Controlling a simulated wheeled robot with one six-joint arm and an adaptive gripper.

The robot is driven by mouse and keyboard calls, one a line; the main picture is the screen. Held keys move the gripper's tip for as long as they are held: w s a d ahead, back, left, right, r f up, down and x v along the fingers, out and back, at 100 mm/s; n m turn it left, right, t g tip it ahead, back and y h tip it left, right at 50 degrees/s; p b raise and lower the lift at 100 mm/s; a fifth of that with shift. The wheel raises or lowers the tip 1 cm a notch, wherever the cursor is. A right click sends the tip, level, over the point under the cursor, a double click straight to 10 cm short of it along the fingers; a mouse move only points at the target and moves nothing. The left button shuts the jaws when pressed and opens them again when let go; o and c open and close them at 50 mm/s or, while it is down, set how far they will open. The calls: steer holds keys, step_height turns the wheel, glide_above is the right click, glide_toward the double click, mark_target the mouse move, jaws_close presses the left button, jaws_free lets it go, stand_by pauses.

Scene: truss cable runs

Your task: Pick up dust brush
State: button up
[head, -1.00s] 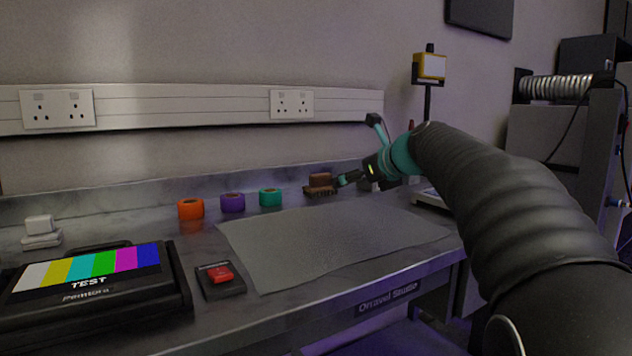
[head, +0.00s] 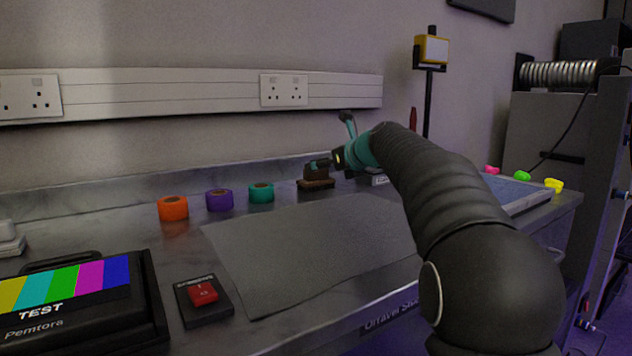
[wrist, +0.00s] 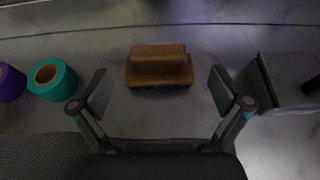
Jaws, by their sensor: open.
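The dust brush (head: 316,179) is a small brown block with a raised handle and dark bristles. It sits on the grey bench near the back wall, right of the teal tape roll. In the wrist view the brush (wrist: 159,66) lies ahead of my gripper (wrist: 157,92), centred between the two fingers. The fingers are spread wide, with clear gaps on both sides of the brush, and hold nothing. In the head view my gripper (head: 322,164) is at the brush and partly overlaps it, so any contact there cannot be told.
Orange (head: 173,208), purple (head: 219,199) and teal (head: 261,192) tape rolls stand left of the brush. A grey mat (head: 310,245) lies in front. A grey box (wrist: 286,80) stands to the right in the wrist view. A red switch (head: 203,293) and test monitor (head: 75,300) are nearer.

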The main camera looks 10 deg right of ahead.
mark_target(316, 177)
steer(key=shift+x, duration=2.65)
steer(key=shift+s+a, duration=0.1)
steer(key=shift+a, duration=0.05)
steer(key=shift+c, duration=0.2)
steer(key=shift+r, duration=0.1)
steer(key=c, duration=1.2)
